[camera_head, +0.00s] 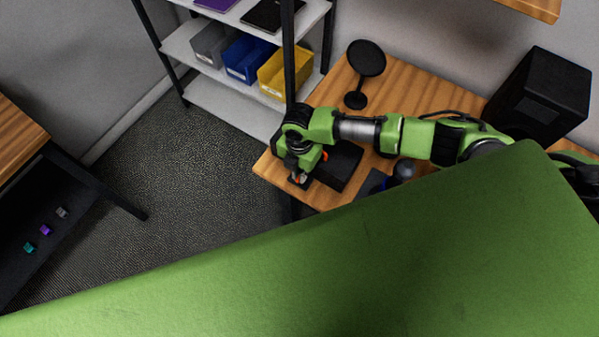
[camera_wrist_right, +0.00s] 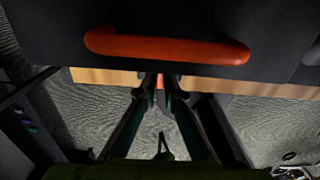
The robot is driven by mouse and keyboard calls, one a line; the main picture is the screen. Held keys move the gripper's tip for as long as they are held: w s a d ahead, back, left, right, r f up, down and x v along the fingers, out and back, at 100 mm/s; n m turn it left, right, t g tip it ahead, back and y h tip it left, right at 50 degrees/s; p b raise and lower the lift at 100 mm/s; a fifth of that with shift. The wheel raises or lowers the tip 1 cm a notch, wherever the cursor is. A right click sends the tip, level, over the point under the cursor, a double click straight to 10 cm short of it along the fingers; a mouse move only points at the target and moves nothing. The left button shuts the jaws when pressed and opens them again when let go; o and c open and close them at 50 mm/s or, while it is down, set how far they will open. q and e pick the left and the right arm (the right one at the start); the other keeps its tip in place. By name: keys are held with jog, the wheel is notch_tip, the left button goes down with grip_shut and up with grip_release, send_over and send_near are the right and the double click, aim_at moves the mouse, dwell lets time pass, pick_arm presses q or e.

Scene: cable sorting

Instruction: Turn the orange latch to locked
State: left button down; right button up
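A black case (camera_head: 339,165) lies near the front left corner of the wooden table. In the right wrist view an orange bar handle (camera_wrist_right: 165,47) runs across the dark case (camera_wrist_right: 60,25). My right gripper (camera_head: 299,178) points down at the case's front edge, by the table edge. In the right wrist view its fingertips (camera_wrist_right: 160,84) are close together on a small orange piece (camera_wrist_right: 160,82), which looks like the latch. The fingers hide most of it, and its turned position cannot be made out. My left gripper is not in view.
A round black stand (camera_head: 366,60) and a black box-shaped speaker (camera_head: 540,96) are on the table (camera_head: 420,85). A shelf with grey, blue and yellow bins (camera_head: 285,75) stands behind. A large green part of mine covers the lower head view. Floor left of the table is clear.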

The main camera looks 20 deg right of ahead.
jog(key=shift+o, duration=0.3)
jog(key=shift+r, duration=0.25)
notch_tip(320, 180, up, 12)
jog(key=shift+f, duration=0.2)
jog(key=shift+s+f, duration=0.1)
dwell(0.5)
